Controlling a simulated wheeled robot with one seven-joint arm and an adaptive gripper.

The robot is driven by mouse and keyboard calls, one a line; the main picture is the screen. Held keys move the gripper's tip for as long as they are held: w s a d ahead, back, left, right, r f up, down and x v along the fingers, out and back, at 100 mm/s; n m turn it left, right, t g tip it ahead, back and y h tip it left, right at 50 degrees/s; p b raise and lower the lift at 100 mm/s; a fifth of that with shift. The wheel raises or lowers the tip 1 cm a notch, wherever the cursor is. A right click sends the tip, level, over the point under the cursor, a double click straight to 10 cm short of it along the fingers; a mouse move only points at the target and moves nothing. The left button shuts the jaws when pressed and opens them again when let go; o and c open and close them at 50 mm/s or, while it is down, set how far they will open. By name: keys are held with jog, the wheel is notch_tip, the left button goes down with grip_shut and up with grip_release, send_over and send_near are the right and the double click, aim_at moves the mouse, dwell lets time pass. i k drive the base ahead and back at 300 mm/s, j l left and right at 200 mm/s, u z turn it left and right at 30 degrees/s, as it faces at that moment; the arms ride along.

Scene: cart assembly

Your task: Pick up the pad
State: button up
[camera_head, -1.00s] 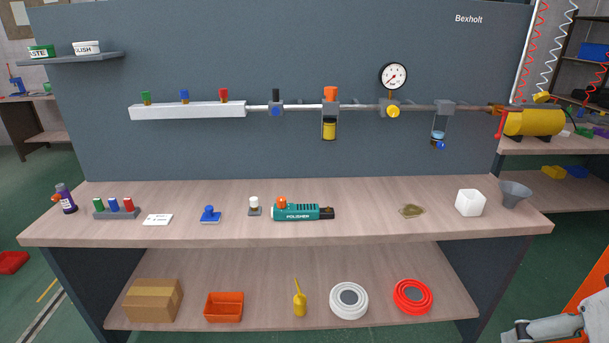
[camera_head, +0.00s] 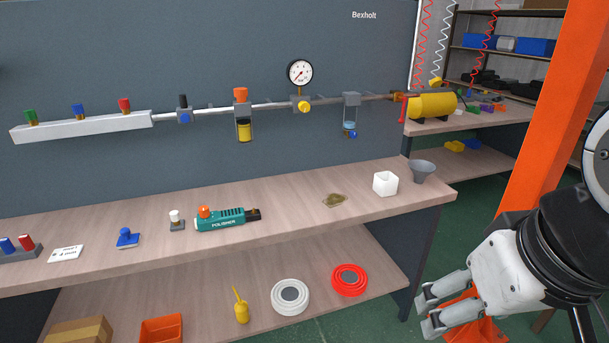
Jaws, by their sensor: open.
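My gripper (camera_head: 430,312) is at the lower right, beyond the bench's right end. Its two fingers are apart and point left, with nothing between them. It appears well to the right of the red disc and touches neither disc.
The bench top (camera_head: 290,210) overhangs the lower shelf (camera_head: 215,290). A yellow oil bottle (camera_head: 241,308) stands left of the white disc, then an orange bin (camera_head: 162,330) and a cardboard box (camera_head: 80,331).

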aim_at(127, 239)
jog(key=i+j+u, duration=0.35)
jog(key=i, duration=0.55)
jog(key=i+l+u, duration=0.15)
jog(key=i+u, duration=0.15)
jog(key=i, duration=0.6)
